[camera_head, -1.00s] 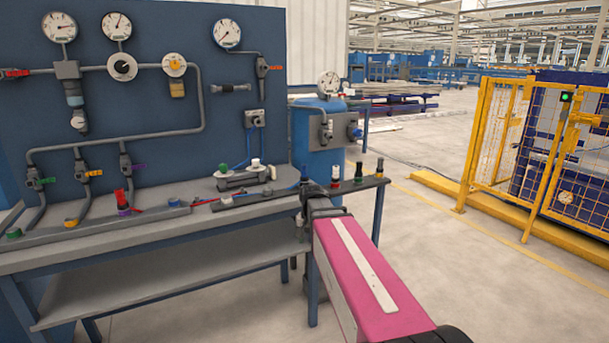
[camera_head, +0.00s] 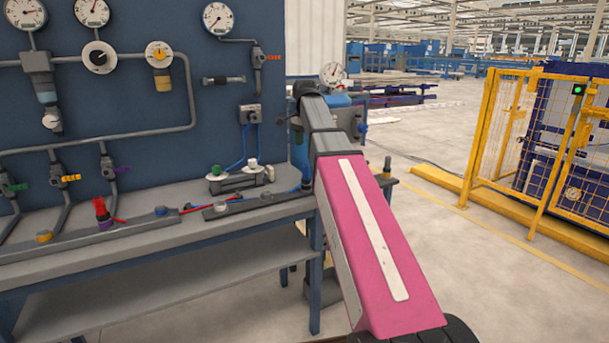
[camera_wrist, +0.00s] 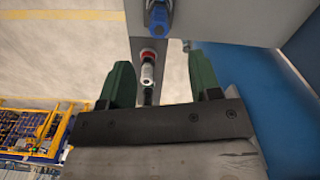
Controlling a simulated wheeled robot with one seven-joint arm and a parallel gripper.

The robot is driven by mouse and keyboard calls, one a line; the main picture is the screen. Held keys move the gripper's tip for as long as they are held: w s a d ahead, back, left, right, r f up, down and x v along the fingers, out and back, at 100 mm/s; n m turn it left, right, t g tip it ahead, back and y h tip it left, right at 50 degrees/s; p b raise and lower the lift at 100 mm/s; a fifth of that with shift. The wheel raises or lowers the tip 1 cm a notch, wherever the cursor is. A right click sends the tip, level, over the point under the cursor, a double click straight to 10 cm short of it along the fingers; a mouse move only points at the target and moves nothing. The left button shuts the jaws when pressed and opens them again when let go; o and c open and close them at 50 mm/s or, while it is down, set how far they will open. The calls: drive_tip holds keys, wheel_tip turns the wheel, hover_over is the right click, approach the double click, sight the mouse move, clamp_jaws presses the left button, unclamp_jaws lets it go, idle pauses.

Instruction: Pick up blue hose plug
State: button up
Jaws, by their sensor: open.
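The blue hose plug (camera_wrist: 159,16) stands at the top of the wrist view, partly cut off by the frame edge. In the head view a small dark blue part (camera_head: 307,178) shows at the right end of the bench, just left of my arm. My gripper (camera_wrist: 158,58) is open, with its two green fingers apart and nothing held. In the wrist view the blue plug lies beyond the fingertips, apart from them. A white plug with a red ring (camera_wrist: 148,65) lies between the fingers in the picture; its depth is unclear.
A black plug with a yellow band (camera_head: 387,165) stands at the shelf's right end. Other plugs there are hidden behind my arm. Gauges and pipes cover the blue panel (camera_head: 150,130). A yellow fence (camera_head: 490,120) stands right, with open floor before it.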

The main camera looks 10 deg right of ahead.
sight(306, 166)
drive_tip(key=f, duration=1)
drive_tip(key=shift+d+f, duration=0.2)
drive_tip(key=shift+f, duration=0.15)
clamp_jaws()
drive_tip(key=shift+r, duration=0.2)
wheel_tip(306, 166, up, 4)
drive_tip(key=shift+w+f, duration=0.1)
drive_tip(key=shift+f, duration=0.15)
drive_tip(key=s+a+r, duration=0.5)
drive_tip(key=a+r, duration=0.2)
drive_tip(key=a, duration=0.3)
drive_tip(key=shift+s+a, duration=0.15)
drive_tip(key=shift+s, duration=0.2)
drive_tip(key=shift+r, duration=0.15)
